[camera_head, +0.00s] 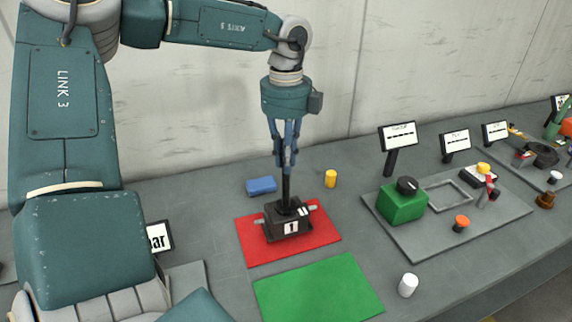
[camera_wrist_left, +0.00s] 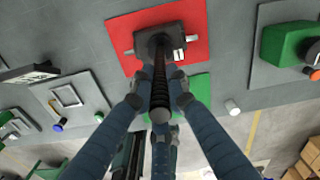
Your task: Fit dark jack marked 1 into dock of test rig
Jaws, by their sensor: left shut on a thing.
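The dark jack marked 1 (camera_head: 287,222) stands upright on the red mat (camera_head: 317,247), its tall dark screw (camera_wrist_left: 160,85) pointing up. A light pin sticks out on each side of its body, and a white label shows the 1. My left gripper (camera_head: 285,165) points down and is shut on the screw, above the jack's body. The gripper's fingers (camera_wrist_left: 160,99) close on the screw from both sides in the wrist view. A square frame (camera_head: 450,196) that looks like the dock lies on a grey plate (camera_head: 424,243) at the right. My right gripper is not in view.
A green block (camera_head: 402,207) with a black knob, an orange button (camera_head: 461,223) and a red-handled clamp (camera_head: 488,190) surround the frame. A green mat (camera_head: 318,292) lies in front. A blue block (camera_head: 261,186), yellow cylinder (camera_head: 330,179) and white cylinder (camera_head: 408,285) stand nearby.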

